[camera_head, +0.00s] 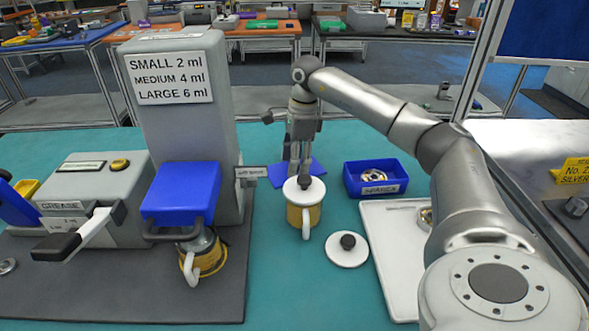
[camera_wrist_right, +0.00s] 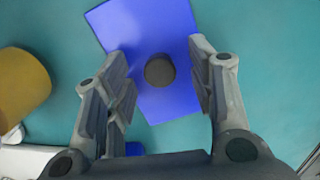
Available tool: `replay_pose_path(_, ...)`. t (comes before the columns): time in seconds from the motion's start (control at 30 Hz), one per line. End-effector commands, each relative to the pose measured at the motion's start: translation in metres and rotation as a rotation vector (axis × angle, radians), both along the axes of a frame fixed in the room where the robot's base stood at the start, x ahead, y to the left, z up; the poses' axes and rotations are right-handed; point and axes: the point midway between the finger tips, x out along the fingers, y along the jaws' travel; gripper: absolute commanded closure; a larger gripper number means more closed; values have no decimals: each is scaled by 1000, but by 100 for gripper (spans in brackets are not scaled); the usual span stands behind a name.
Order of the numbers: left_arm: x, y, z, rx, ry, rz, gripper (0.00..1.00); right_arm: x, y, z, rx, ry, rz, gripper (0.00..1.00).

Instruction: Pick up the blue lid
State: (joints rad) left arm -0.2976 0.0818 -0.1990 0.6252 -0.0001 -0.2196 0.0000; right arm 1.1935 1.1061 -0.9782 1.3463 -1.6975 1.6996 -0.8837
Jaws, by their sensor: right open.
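The blue lid (camera_wrist_right: 150,25) is a flat blue square with a round dark knob (camera_wrist_right: 160,70) in its middle. It lies on the teal mat, behind a yellow mug, and shows in part in the head view (camera_head: 318,170). My right gripper (camera_wrist_right: 163,85) is open above it, one finger on each side of the knob in the wrist picture, and holds nothing. In the head view my right gripper (camera_head: 299,172) points down behind the mug, so its tips are partly hidden. My left gripper is not in view.
The yellow mug (camera_head: 297,216) with a white lid stands just in front. A loose white lid (camera_head: 346,257) lies nearer. A blue parts bin (camera_head: 372,187) and a white tray (camera_head: 385,270) are to the right. A tall grey dispenser (camera_head: 185,125) stands left.

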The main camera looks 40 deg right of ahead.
Motion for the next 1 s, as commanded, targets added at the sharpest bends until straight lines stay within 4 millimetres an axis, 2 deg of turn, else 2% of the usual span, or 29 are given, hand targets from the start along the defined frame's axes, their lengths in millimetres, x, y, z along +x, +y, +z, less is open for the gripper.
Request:
replay_pose_path(0.2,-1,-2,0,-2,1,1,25,0,0,-1,0,-1,0,49)
replay_pose_path(0.23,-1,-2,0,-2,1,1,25,0,0,-1,0,-1,0,52)
replay_pose_path(0.6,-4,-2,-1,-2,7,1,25,0,0,-1,0,0,0,98)
replay_pose_path(0.87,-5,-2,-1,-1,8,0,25,0,0,2,0,-1,0,98)
replay_pose_path(1.0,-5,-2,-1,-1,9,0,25,1,0,20,0,-4,0,98)
